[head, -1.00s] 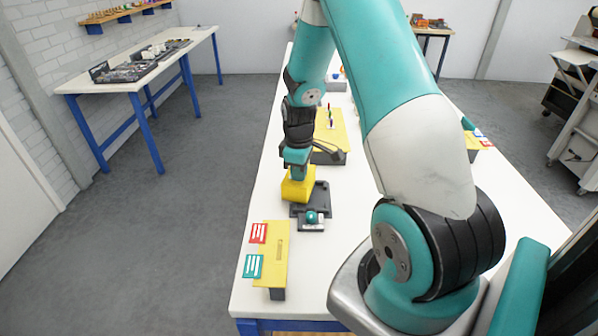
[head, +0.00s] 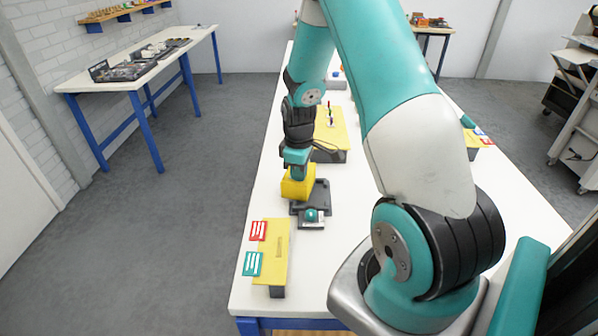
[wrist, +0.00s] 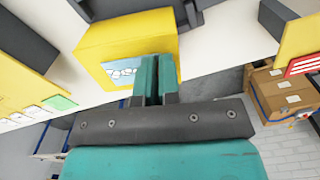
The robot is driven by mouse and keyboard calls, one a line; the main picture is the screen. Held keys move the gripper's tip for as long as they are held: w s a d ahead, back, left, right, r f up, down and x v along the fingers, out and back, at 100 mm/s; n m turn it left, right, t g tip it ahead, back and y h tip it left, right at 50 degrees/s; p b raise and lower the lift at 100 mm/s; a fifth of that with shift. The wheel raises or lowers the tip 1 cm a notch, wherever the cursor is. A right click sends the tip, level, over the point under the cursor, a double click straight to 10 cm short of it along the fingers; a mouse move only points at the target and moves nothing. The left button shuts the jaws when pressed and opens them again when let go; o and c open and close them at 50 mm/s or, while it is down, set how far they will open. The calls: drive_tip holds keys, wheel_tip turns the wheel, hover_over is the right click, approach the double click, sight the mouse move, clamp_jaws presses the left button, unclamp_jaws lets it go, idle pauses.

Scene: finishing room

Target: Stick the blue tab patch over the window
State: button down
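A yellow box (head: 298,187) stands beside a dark tray on the white table. In the wrist view, the box (wrist: 125,38) has a pale blue panel with white rounded shapes (wrist: 122,71) on its face. I cannot tell whether this is the window or a patch over it. My gripper (wrist: 153,66) has its teal fingers close together, in front of that face beside the panel. The fingers partly cover the panel. I cannot see whether anything thin is between them. In the head view my gripper (head: 296,165) is at the box's top.
A yellow board (head: 270,262) at the front holds a red patch (head: 258,231) and a teal patch (head: 253,264). The dark tray (head: 314,203) bears a teal knob (head: 311,215). Another yellow board (head: 330,130) is farther back.

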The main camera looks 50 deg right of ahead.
idle(0.6)
drive_tip(key=c, duration=0.9)
unclamp_jaws()
drive_tip(key=shift+r, duration=0.15)
drive_tip(key=shift+r+p, duration=3.2)
drive_tip(key=shift+r, duration=0.7)
